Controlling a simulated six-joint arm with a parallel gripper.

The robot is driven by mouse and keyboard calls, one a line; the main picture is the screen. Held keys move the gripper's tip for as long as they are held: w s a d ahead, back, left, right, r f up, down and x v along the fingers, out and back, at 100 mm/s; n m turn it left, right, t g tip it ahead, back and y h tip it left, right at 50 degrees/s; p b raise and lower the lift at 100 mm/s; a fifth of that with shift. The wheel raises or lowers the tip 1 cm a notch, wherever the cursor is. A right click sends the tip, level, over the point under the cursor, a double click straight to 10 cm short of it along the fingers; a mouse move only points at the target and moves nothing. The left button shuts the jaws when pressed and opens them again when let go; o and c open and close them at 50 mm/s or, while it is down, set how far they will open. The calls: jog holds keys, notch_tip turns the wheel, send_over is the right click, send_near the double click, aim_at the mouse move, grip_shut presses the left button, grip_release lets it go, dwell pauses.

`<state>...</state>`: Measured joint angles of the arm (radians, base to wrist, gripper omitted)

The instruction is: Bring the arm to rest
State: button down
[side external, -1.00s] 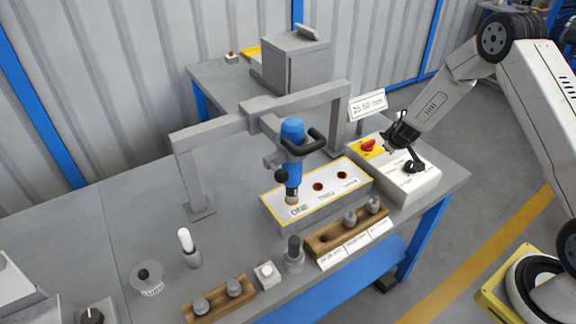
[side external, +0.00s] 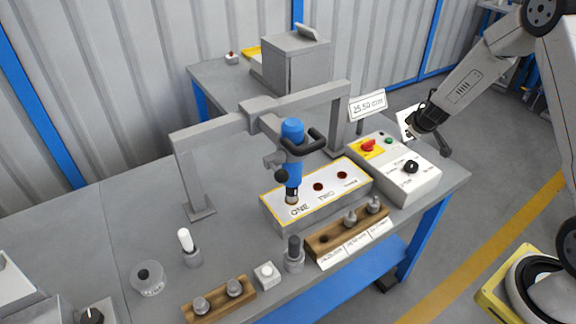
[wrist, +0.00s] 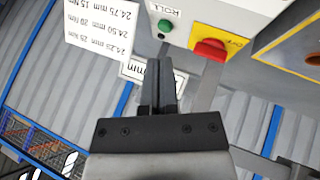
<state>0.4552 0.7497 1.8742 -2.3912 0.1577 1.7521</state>
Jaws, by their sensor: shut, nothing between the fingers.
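My gripper (side external: 409,133) hangs in the air behind the control box at the right end of the bench, clear of it. In the wrist view its two dark fingers (wrist: 160,75) are together with nothing between them. The control box (side external: 424,183) has a red switch on a yellow plate (side external: 368,146), a green button (side external: 389,140) and a black knob (side external: 411,167). The red switch (wrist: 208,49) and green button (wrist: 165,26) also show in the wrist view, beyond the fingertips. My fingertips overlap a small sign there.
A grey gantry (side external: 190,170) holds a blue tool (side external: 293,150) over a block marked ONE and TWO (side external: 325,190). Wooden racks (side external: 330,238) stand at the bench front. A size sign (side external: 367,106) stands near my gripper.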

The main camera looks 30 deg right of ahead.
jog(key=s+a+r+m+g+y, duration=0.1)
jog(key=s+a+r, duration=0.3)
jog(key=s+a, duration=0.5)
jog(key=s+a+r+g+y, duration=0.2)
jog(key=s+a, duration=0.8)
jog(key=a, duration=0.6)
notch_tip(320, 180, up, 3)
jog(key=shift+a+f+m+y, duration=0.15)
jog(key=shift+m+y, duration=0.25)
jog(key=shift+y, duration=0.3)
jog(key=c, duration=1.3)
grip_release()
